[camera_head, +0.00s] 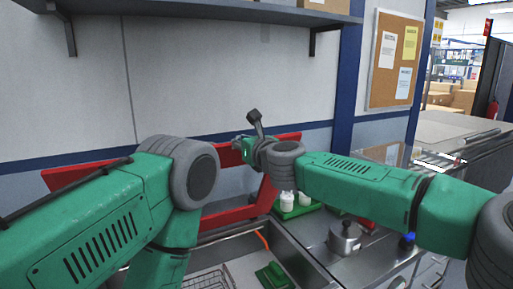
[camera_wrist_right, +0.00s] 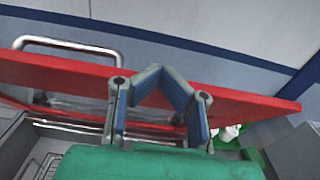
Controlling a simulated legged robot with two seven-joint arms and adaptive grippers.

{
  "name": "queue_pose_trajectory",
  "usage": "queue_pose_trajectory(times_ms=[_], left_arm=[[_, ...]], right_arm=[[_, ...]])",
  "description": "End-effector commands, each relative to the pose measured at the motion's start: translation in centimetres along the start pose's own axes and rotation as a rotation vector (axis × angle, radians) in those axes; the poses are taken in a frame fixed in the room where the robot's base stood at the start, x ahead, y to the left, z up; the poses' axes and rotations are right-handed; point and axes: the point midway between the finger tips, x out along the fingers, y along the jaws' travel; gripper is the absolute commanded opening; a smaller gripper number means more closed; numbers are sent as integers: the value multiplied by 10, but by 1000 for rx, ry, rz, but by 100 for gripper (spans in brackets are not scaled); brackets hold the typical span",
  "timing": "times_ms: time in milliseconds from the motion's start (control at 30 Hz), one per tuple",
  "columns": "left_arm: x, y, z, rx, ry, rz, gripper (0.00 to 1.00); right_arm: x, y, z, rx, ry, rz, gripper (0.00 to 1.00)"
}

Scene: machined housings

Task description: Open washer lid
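The washer's red lid (camera_head: 235,216) stands raised and tilted above the open metal basin, partly hidden behind both my arms. In the right wrist view the red lid (camera_wrist_right: 60,75) spans the picture, with a metal bar handle (camera_wrist_right: 70,45) beyond its upper edge. My right gripper (camera_head: 254,118) is at the lid's upper part in the head view. In the wrist view its fingers (camera_wrist_right: 160,72) bend inward and meet at the tips, with nothing seen between them. Whether they touch the lid is unclear. My left gripper is out of view, below my left arm.
A wire basket (camera_head: 208,279) and a green object (camera_head: 272,276) lie in the basin. White bottles (camera_head: 287,201) on a green tray and a metal canister (camera_head: 344,238) stand on the counter at right. A shelf (camera_head: 210,9) hangs above.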

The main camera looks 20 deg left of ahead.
Motion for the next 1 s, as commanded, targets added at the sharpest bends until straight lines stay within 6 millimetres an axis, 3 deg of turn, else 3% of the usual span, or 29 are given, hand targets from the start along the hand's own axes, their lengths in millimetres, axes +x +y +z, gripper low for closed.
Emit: queue_pose_trajectory(times_ms=[33,600,833,900,933,1000], left_arm=[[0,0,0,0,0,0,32],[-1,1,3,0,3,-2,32],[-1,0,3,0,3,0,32],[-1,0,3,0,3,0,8],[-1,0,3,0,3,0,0],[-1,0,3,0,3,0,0]], right_arm=[[-5,-2,-6,3,7,0,0],[-91,2,3,-1,-7,4,0],[-113,4,3,-1,-6,6,0],[-116,4,3,-2,-6,6,0],[-117,4,3,-2,-6,7,0],[-118,5,4,-2,-7,6,0]])
